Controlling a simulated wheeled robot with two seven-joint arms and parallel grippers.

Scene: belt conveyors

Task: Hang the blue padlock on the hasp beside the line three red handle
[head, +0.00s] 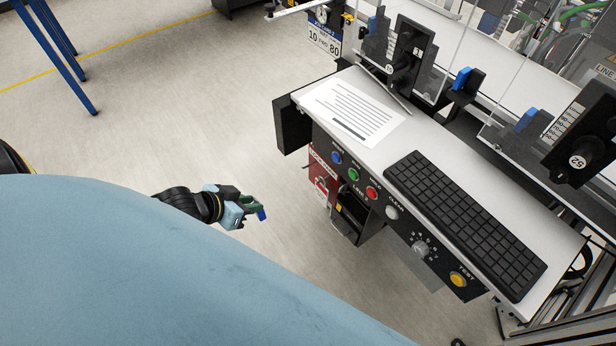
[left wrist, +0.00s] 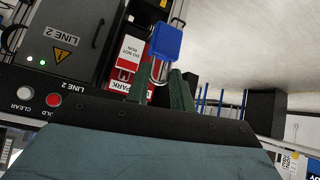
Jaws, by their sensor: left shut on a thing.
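The blue padlock (head: 261,214) is at the tip of my left gripper (head: 250,203), in open air left of the console. In the left wrist view, the padlock's blue body (left wrist: 166,41) sticks out past the green fingers, and its metal shackle (left wrist: 158,73) is between them. My left gripper (left wrist: 162,87) is shut on the padlock. I cannot make out the line three red handle or its hasp in either view. My right gripper is not in view.
The console (head: 355,130) carries a keyboard (head: 465,222), a paper sheet and coloured buttons along its front. A red lockout box (head: 322,182) is below its edge. A grey LINE 2 cabinet (left wrist: 75,45) stands in the left wrist view.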

